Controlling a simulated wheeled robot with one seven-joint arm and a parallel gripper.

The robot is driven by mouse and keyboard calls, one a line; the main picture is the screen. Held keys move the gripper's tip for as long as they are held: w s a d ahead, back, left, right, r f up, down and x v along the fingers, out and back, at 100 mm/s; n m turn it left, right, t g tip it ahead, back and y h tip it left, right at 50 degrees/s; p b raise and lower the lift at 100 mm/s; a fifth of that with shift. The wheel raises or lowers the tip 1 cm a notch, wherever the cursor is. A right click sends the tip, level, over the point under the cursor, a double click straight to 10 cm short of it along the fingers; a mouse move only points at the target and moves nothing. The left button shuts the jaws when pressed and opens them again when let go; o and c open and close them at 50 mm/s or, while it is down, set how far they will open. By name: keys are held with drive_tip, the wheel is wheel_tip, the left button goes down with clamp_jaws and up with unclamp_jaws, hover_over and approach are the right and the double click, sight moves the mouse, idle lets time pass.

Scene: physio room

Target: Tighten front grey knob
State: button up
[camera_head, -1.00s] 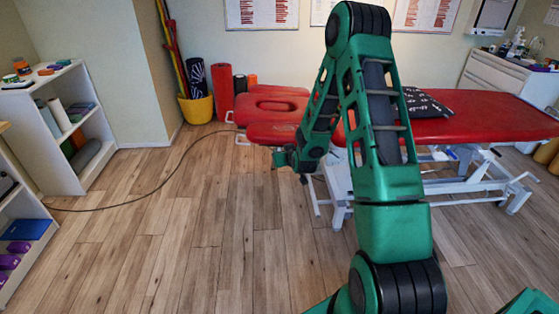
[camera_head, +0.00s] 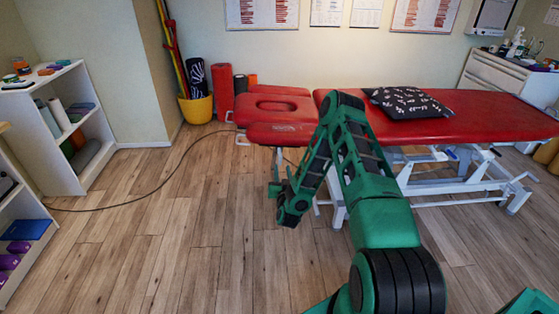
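The red treatment table (camera_head: 470,118) stands on a white metal frame (camera_head: 475,185) across the middle and right. I cannot make out the front grey knob; it is too small or hidden, and my green arm covers part of the table's near side. My gripper (camera_head: 277,182) is at the end of the arm, low in front of the table's left headrest section (camera_head: 285,133). Its fingers are too small and too dark to tell whether they are open or shut. I see nothing clearly held.
A black patterned pillow (camera_head: 408,102) lies on the table. A dark cable (camera_head: 150,195) runs over the wooden floor. A yellow bucket (camera_head: 196,109) with rolls stands by the wall. White shelves (camera_head: 75,130) stand at the left.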

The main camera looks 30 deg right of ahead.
sight(281, 159)
drive_tip(key=x, duration=0.9)
drive_tip(key=shift+w, duration=0.15)
clamp_jaws()
